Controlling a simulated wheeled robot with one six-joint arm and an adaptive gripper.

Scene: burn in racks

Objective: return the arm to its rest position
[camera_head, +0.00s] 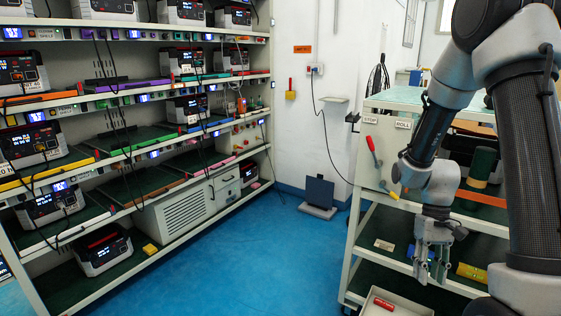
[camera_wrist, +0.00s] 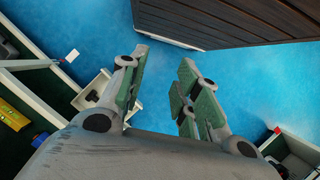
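My gripper (camera_head: 430,268) hangs fingers-down at the right in the head view, in front of the shelves of the white cart (camera_head: 352,235). In the wrist view my gripper (camera_wrist: 160,95) shows its two green-padded fingers apart, with only blue floor between them. It holds nothing. My arm is bent, with the upper links along the right edge of the head view.
A rack (camera_head: 268,95) with several instruments on its shelves fills the left. The blue floor (camera_head: 265,250) between rack and cart is clear. A dark panel on a base (camera_head: 318,192) stands by the back wall. A pale tray (camera_head: 385,303) with a red item lies low beneath my gripper.

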